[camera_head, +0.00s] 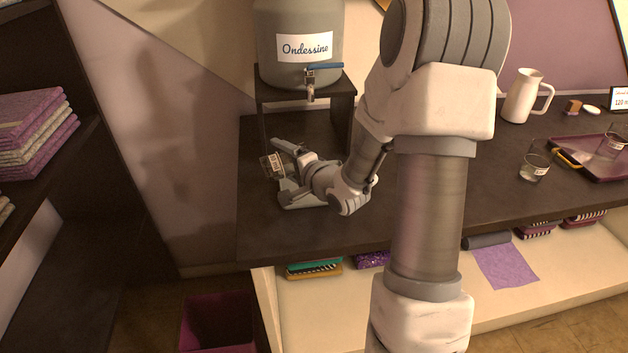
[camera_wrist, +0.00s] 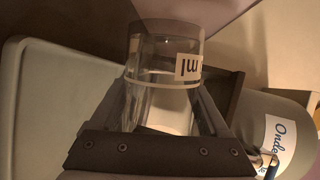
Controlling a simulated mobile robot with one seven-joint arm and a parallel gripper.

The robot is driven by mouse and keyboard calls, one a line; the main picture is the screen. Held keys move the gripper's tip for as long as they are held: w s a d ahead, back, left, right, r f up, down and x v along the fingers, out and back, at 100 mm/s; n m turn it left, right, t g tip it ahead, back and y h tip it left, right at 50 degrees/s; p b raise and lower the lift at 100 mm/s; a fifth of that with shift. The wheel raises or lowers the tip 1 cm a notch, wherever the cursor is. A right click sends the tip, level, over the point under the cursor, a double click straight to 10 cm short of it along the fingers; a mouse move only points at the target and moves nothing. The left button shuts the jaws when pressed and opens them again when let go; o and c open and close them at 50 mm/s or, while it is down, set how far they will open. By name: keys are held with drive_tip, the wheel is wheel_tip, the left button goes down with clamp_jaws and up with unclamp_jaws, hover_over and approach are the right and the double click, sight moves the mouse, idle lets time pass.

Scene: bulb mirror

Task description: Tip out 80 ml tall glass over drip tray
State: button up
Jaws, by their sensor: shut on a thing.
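My gripper (camera_head: 280,158) is shut on a clear glass (camera_head: 271,168) with a white label. In the wrist view the glass (camera_wrist: 165,75) sits between the two fingers (camera_wrist: 162,110); "ml" shows on its label, but the number is hidden. The glass looks tilted, and I cannot tell by how much or whether liquid is in it. The grey drip tray (camera_head: 298,200) lies on the dark counter under my gripper, partly hidden by my wrist. Its pale surface (camera_wrist: 45,115) fills the left of the wrist view.
The "Ondessine" dispenser (camera_head: 300,40) with a blue-handled tap stands on a dark stand (camera_head: 343,105) just behind. To the right are another glass (camera_head: 534,167), a purple tray (camera_head: 588,165) holding a glass (camera_head: 610,146), and a white jug (camera_head: 521,97).

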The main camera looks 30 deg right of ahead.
drive_tip(key=shift+d+f+m+y, duration=0.1)
drive_tip(key=shift+f+m+y, duration=0.1)
drive_tip(key=shift+m+y, duration=0.15)
idle(0.4)
drive_tip(key=shift+d+r+m+t+p, duration=0.2)
drive_tip(key=shift+r+m+t+p, duration=0.15)
drive_tip(key=shift+m+p, duration=0.45)
drive_tip(key=shift+r+p, duration=0.1)
drive_tip(key=shift+p, duration=0.25)
drive_tip(key=shift+d+f+m+y, duration=0.35)
drive_tip(key=shift+f+m, duration=0.15)
drive_tip(key=shift+m, duration=0.15)
drive_tip(key=shift+d+r+m+t+p, duration=0.2)
drive_tip(key=shift+r+m+t+p, duration=0.25)
drive_tip(key=shift+p, duration=0.3)
drive_tip(key=shift+s+d+r+m+t+y+p, duration=0.15)
drive_tip(key=shift+d+m+t+y+p, duration=0.25)
drive_tip(key=shift+m+p, duration=0.65)
drive_tip(key=shift+d+r+m+t+p, duration=0.25)
drive_tip(key=shift+d+m, duration=0.25)
drive_tip(key=shift+m, duration=0.55)
drive_tip(key=shift+d+m+t+p, duration=0.15)
drive_tip(key=shift+d+m+t, duration=0.3)
drive_tip(key=shift+m, duration=0.6)
drive_tip(key=shift+h, duration=0.3)
